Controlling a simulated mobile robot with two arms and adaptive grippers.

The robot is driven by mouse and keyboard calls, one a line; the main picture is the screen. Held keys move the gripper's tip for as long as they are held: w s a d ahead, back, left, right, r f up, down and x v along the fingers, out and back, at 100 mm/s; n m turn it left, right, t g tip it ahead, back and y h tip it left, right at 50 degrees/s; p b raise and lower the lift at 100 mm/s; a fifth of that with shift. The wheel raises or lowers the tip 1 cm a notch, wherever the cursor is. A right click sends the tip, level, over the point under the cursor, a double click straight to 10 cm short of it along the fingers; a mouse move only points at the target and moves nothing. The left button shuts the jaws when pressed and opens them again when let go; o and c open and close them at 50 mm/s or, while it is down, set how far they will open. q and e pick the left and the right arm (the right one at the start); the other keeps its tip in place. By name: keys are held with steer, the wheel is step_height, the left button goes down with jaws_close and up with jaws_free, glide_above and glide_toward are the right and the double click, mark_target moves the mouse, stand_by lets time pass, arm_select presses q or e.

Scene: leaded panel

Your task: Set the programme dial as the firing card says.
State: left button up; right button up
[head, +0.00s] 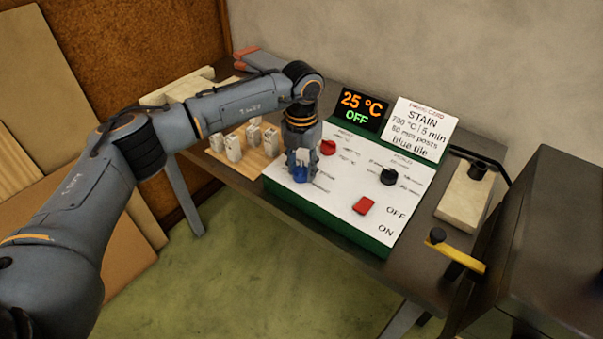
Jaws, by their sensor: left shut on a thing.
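The firing card (421,128) stands behind the control panel. It reads "STAIN", what looks like "700 °C | 5 min", "50 mm posts" and "blue tile". The white-topped, green-sided control panel (335,199) carries a red knob (327,147), a black knob (388,176) and a blue knob (300,174). Their small labels are too blurred to read, so I cannot tell which one is the programme dial. My left gripper (300,163) points down from above and is shut on the blue knob, partly hiding it. My right gripper is not in view.
A display (360,108) reads "25 °C" and "OFF". A red switch (363,205) sits by the "OFF" and "ON" marks. Pale posts (234,147) stand on a wooden board left of the panel. A dark box-like kiln (545,240) with a yellow handle (461,256) stands at right.

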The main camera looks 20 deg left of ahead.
arm_select(q)
steer(key=m+b, duration=0.3)
steer(key=m, duration=0.3)
steer(key=shift+f+m+b, duration=0.1)
steer(key=shift+m+b, duration=0.2)
steer(key=m+b, duration=0.1)
steer(key=m, duration=0.2)
steer(key=shift+m+b, duration=0.5)
steer(key=shift+m, duration=0.7)
steer(key=o, duration=1.2)
steer(key=shift+c, duration=0.2)
